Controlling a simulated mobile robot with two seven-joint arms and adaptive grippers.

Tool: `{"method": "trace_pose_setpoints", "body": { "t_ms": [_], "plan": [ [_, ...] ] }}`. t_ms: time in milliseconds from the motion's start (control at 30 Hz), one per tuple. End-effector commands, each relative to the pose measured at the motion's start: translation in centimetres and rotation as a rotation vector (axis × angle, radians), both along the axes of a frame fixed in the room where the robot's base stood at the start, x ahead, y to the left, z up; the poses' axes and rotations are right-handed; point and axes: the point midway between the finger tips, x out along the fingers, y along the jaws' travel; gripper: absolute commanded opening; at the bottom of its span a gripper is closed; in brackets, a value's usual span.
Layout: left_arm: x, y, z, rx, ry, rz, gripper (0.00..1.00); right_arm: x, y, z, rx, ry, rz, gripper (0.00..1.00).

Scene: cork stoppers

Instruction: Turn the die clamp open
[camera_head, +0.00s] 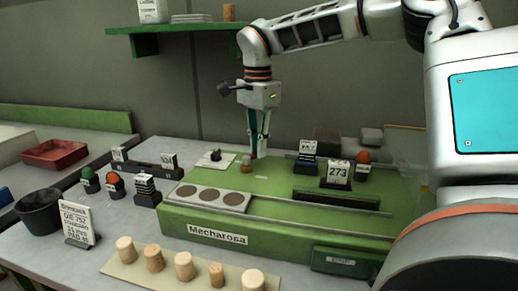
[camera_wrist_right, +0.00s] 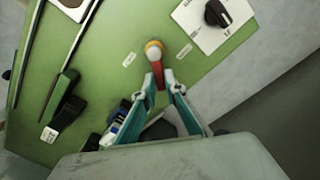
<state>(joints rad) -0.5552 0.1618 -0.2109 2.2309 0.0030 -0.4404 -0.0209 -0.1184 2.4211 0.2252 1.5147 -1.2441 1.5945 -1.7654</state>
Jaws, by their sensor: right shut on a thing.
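The die clamp is a small lever with a red handle (camera_wrist_right: 159,76) and a round orange-and-white end (camera_wrist_right: 153,47). It sits on the green top of the machine, with a small white label on either side; I cannot read them surely. My right gripper (camera_wrist_right: 160,80) is shut on the red handle, one fingertip on each side. In the head view, my right gripper (camera_head: 258,152) reaches down to the clamp (camera_head: 246,161) at the back of the green machine (camera_head: 300,218), and the fingers partly hide the handle. My left gripper is not in view.
A black dial on a white plate (camera_head: 206,164) is left of the clamp. Number cards (camera_head: 338,173) and a black stand (camera_head: 306,165) are to its right. Several corks stand on a board (camera_head: 130,270) in front. A green shelf (camera_head: 180,28) hangs behind.

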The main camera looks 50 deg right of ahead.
Motion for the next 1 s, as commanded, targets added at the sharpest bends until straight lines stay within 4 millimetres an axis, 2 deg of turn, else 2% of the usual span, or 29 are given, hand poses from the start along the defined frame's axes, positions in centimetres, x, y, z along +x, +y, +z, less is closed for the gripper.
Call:
{"method": "trace_pose_setpoints", "body": {
  "t_ms": [500,733,1000],
  "plan": [
    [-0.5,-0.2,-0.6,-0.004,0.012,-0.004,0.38,1.9,0.1,0.0,-0.001,-0.001,0.445,0.0],
    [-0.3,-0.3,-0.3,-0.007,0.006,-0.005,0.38,2.3,0.3,0.0,-0.002,-0.001,0.567,0.0],
    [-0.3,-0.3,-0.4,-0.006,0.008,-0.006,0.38,2.5,0.4,0.1,-0.001,-0.002,0.631,0.0]
  ]
}}
